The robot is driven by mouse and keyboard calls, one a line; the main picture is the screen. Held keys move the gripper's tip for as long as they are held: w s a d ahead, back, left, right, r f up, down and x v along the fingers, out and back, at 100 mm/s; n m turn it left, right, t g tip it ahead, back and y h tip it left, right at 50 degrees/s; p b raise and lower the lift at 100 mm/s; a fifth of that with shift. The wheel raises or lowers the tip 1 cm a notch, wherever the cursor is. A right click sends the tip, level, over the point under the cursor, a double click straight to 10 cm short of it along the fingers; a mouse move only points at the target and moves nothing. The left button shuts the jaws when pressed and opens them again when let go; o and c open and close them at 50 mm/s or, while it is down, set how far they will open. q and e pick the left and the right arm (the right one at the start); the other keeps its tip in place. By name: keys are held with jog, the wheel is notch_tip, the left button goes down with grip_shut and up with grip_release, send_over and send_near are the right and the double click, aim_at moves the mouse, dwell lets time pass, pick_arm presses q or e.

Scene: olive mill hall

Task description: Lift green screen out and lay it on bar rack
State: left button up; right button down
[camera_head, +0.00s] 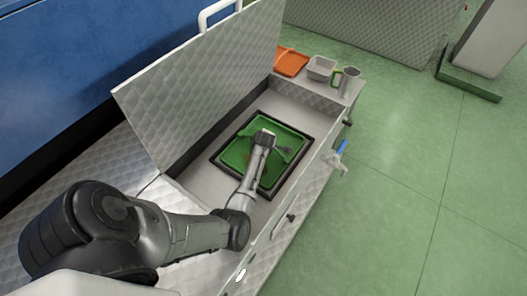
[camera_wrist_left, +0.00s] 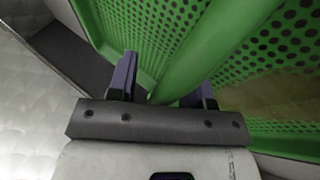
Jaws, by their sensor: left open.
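The green screen (camera_head: 237,153) lies inside a dark rectangular frame (camera_head: 272,191) in the open steel basin. In the left wrist view the green screen (camera_wrist_left: 140,25) is perforated, with a smooth green bar (camera_wrist_left: 205,45) across it. My left gripper (camera_head: 263,139) is over the screen in the head view. In the left wrist view its two fingers (camera_wrist_left: 163,80) are apart, with the green bar running between and beyond them; I cannot tell whether they touch it. The arm hides part of the screen. I cannot make out a bar rack. My right gripper is not in view.
A raised quilted steel lid (camera_head: 205,80) stands along the basin's left side. An orange tray (camera_head: 291,61), a grey tub (camera_head: 320,68) and a metal jug (camera_head: 347,80) stand on the far ledge. A blue-handled tap (camera_head: 341,148) projects at the right.

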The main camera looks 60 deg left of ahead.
pick_arm(q)
grip_shut()
dwell(0.4)
jog(key=shift+r, duration=0.1)
